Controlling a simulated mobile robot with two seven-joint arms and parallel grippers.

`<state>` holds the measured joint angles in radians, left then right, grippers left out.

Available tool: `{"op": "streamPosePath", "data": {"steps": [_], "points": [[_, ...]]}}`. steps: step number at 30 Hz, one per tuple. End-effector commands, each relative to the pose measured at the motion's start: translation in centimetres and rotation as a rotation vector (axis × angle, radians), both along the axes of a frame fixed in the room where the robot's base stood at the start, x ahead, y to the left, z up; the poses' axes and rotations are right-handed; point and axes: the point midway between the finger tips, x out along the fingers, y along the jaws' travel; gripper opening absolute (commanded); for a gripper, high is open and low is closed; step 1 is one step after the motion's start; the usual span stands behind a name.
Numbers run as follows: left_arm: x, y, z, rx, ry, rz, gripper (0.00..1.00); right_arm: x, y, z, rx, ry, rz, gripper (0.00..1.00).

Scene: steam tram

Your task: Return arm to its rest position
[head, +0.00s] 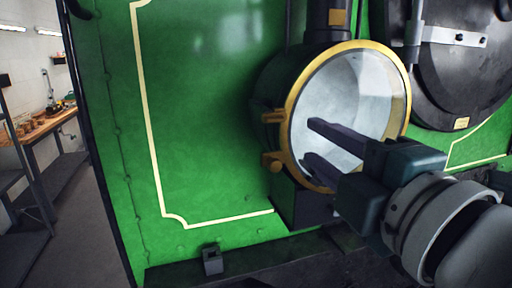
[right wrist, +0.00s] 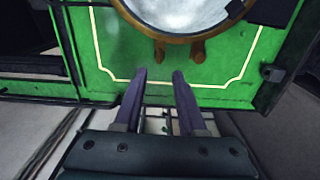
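My right gripper (head: 312,146) comes in from the right in the head view. Its two fingers are apart, with nothing between them. It is in front of the tram's round lamp (head: 352,100), which has a brass rim and a pale glass face. In the right wrist view the open fingers (right wrist: 160,76) point toward the lower part of the green tram front, and the lamp (right wrist: 180,12) is at the top. I cannot tell whether a finger touches the lamp. My left gripper is not in view.
The green tram front (head: 210,130) with cream lining fills most of the head view. A dark round door (head: 455,75) is at the upper right. A dark ledge (head: 240,262) runs along the bottom. A workbench (head: 40,128) stands far left, beyond open floor.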

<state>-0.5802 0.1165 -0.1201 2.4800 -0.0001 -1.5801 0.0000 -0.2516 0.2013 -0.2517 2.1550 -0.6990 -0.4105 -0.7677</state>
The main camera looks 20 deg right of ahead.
Motion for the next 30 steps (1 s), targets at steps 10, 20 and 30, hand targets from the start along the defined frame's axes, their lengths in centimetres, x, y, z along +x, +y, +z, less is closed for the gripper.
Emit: {"op": "streamPosePath", "data": {"steps": [10,20,30], "points": [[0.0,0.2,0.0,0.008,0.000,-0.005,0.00,-0.8,-1.4,-1.9,0.134,0.097,-0.066,0.40],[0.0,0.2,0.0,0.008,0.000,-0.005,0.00,-13.8,-3.7,-14.8,0.975,0.801,-0.620,0.40],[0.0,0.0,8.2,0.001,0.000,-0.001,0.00,-21.4,-1.8,-9.0,1.186,1.080,-0.882,0.40]]}}
